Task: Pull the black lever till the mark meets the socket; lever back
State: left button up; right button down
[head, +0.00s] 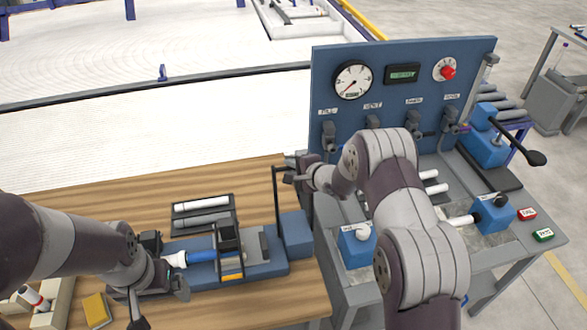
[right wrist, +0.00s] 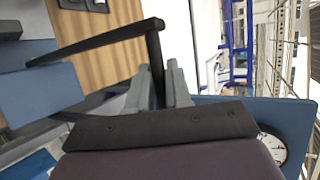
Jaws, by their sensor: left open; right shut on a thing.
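The black lever (head: 275,195) stands nearly upright on the blue jig (head: 297,235) on the wooden bench. My right gripper (head: 289,171) is shut on its top handle; the right wrist view shows the lever's handle (right wrist: 155,62) between the fingers. A blue pipe (head: 203,255) lies along the jig through a black clamp frame (head: 229,238). A white socket (head: 176,260) is at its left end. The pipe's mark is too small to make out. My left gripper (head: 160,300) is open near the jig's left end, just in front of the socket; its arm hides part of that end.
A dark tray (head: 203,228) with white and grey pipes lies behind the jig. A yellow block (head: 97,310) and a beige rack (head: 52,315) are at the front left. A blue gauge panel (head: 330,70) rises at the right. The bench's back left is clear.

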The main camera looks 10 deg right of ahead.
jog(key=shift+w, duration=0.2)
pick_arm(q)
jog(key=shift+r, duration=0.1)
pick_arm(e)
jog(key=shift+r, duration=0.15)
jog(key=c, duration=1.2)
grip_release()
jog(key=shift+o, duration=0.4)
jog(key=shift+w+f, duration=0.25)
jog(key=shift+w, duration=0.1)
pick_arm(q)
jog(key=f+b, duration=0.3)
jog(key=shift+w+f, duration=0.1)
jog(key=shift+w, duration=0.1)
pick_arm(e)
jog(key=v, duration=1.2)
jog(key=shift+s, duration=0.3)
jog(key=shift+d+r, duration=0.1)
jog(key=shift+r, duration=0.05)
